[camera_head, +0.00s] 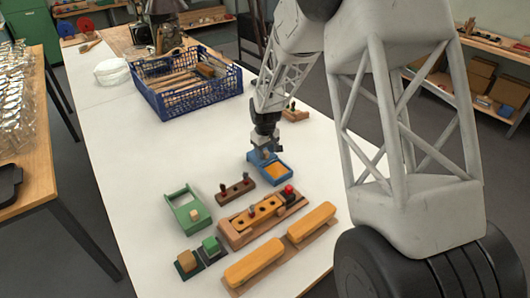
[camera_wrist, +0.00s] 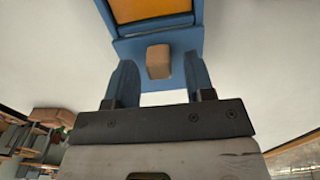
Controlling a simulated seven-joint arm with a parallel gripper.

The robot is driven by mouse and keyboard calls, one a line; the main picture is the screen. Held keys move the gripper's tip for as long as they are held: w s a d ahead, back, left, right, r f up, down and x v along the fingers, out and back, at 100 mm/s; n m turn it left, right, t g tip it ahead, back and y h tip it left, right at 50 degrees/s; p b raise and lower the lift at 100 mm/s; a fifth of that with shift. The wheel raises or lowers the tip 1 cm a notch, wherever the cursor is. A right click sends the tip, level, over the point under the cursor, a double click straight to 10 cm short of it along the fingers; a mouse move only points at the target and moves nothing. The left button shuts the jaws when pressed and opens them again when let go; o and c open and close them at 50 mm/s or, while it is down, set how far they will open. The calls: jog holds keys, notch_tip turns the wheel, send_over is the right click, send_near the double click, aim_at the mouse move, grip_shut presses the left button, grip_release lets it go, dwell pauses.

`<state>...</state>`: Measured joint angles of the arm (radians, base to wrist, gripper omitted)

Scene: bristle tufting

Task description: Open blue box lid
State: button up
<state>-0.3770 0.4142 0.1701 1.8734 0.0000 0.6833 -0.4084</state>
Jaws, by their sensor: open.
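The blue box (camera_head: 283,164) stands on the white table, below my gripper (camera_head: 264,150) in the head view. An orange surface framed by blue walls shows at its near right side. In the wrist view, a flat blue lid part (camera_wrist: 128,46) carries a tan knob (camera_wrist: 158,62). Beyond it lies the orange surface (camera_wrist: 150,9) between blue edges. My gripper's two blue fingers (camera_wrist: 158,76) are open, one on each side of the knob, with gaps visible on both sides. My wrist hides part of the box in the head view.
A green box (camera_head: 180,197) with a tan knob stands to the left. A brown peg block (camera_head: 236,189) and a wooden tray (camera_head: 232,241) lie nearby, with yellow bars (camera_head: 254,263) in front. A blue crate (camera_head: 190,99) stands behind. Bare table lies left of the blue box.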

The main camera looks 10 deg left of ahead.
aim_at(267, 152)
jog(key=shift+r, duration=3.5)
jog(key=shift+s+d+r, duration=0.2)
jog(key=shift+d+r, duration=0.15)
jog(key=shift+r, duration=0.1)
jog(key=s+d+r+m+t, duration=0.1)
jog(key=s+d+r+m, duration=0.3)
jog(key=s+d+r, duration=1.35)
jog(key=s+d+r+m, duration=0.1)
jog(key=s+d, duration=0.2)
jog(key=s, duration=0.6)
jog(key=s+d+m+t, duration=0.1)
jog(key=s+d, duration=0.3)
jog(key=s, duration=0.4)
jog(key=s+d+r+m, duration=0.1)
jog(key=s+d+m, duration=0.2)
jog(key=s, duration=0.6)
jog(key=shift+s+d+r+t, duration=0.3)
jog(key=shift+d+r, duration=0.05)
jog(key=shift+d, duration=0.4)
